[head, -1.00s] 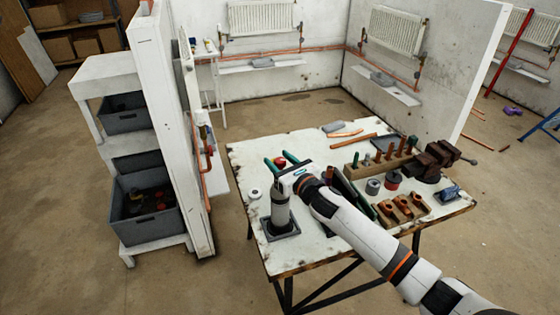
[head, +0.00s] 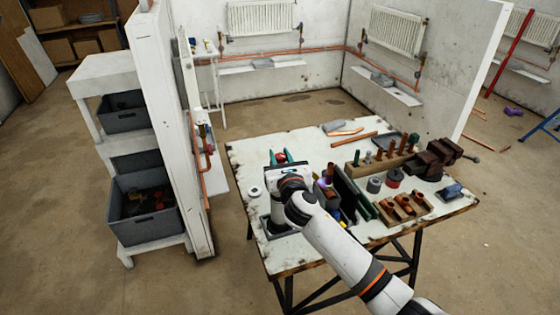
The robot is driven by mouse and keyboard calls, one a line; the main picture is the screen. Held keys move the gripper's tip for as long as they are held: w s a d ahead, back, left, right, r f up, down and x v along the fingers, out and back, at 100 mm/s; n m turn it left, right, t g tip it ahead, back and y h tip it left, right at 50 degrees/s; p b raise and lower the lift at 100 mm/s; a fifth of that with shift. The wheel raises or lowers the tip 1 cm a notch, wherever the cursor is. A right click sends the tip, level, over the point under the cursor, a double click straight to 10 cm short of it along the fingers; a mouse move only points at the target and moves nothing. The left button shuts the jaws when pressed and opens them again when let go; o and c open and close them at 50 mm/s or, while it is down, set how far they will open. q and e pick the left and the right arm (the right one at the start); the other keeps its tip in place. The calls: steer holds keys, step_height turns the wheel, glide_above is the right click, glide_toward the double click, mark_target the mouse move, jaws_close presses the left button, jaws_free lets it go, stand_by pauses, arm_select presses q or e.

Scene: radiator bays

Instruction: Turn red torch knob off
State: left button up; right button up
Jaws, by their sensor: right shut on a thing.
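The red torch knob (head: 280,159) shows at the far left part of the workbench, between the green fingertips of my right gripper (head: 280,157). The gripper is shut on it, with one finger on each side. The torch's pale grey cylinder (head: 278,212) stands upright in a dark square holder (head: 267,228) just in front. My gripper body and wrist hide the torch's upper part and much of the holder. My left gripper is not in view.
The workbench (head: 245,150) also holds a white roll (head: 254,191), a dark tool box (head: 345,190), a wooden rack of fittings (head: 385,155), cans and a vise (head: 435,160). A white partition (head: 165,120) stands close on the left. The bench's back left is clear.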

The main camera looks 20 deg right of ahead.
steer(key=m+g+h, duration=0.1)
steer(key=m+h, duration=0.1)
steer(key=h, duration=0.1)
steer(key=m+h+b, duration=0.1)
steer(key=m+h, duration=0.1)
steer(key=h, duration=0.1)
steer(key=shift+a+g+h, duration=0.1)
steer(key=shift+g+h, duration=0.2)
steer(key=shift+g, duration=0.1)
steer(key=shift+m+g+h+b, duration=0.45)
steer(key=shift+m+g+h, duration=0.95)
steer(key=shift+m+h, duration=0.55)
steer(key=shift+h, duration=0.45)
steer(key=o, duration=1)
steer(key=shift+c, duration=0.2)
steer(key=b+v, duration=0.2)
steer(key=v, duration=1)
steer(key=shift+r, duration=0.15)
